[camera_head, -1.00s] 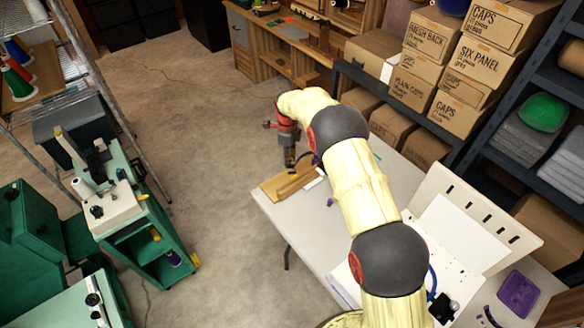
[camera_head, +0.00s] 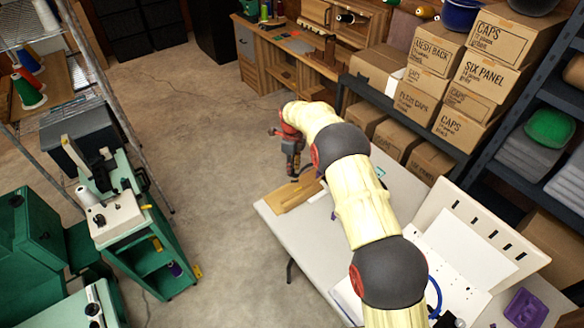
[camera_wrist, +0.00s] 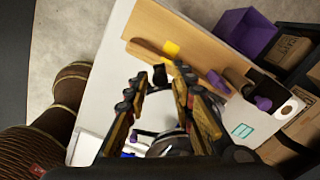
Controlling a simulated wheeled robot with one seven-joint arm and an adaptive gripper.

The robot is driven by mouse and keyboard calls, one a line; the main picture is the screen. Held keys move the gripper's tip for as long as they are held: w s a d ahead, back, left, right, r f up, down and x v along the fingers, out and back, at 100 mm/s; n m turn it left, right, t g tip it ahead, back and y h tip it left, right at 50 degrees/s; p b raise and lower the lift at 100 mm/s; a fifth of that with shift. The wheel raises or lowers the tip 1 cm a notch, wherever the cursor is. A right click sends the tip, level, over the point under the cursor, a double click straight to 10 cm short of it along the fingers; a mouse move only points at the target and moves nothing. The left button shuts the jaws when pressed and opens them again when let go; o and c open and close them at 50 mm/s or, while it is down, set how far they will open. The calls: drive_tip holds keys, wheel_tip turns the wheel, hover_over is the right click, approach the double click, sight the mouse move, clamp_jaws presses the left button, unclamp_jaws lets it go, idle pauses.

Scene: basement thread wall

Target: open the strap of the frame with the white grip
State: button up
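My gripper (camera_wrist: 160,76) is open in the wrist view, its two yellow-and-black fingers apart. A small black piece shows between and beyond the fingertips; I cannot tell whether they touch it. A dark round shape (camera_wrist: 168,146), partly hidden by the fingers, lies below, with white and blue bits beside it. I cannot tell whether it is a frame. No strap or white grip can be made out with certainty. In the head view my gripper (camera_head: 294,178) points down above the wooden board (camera_head: 290,198) at the table's left end.
The wooden board (camera_wrist: 205,45) carries a brown bar (camera_wrist: 150,52) and a yellow piece (camera_wrist: 171,48). A white slotted panel (camera_head: 480,238) stands on the table's right. Cartons (camera_head: 437,46) line the back.

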drive_tip(key=shift+o, duration=0.8)
wheel_tip(320, 180, up, 12)
idle(0.5)
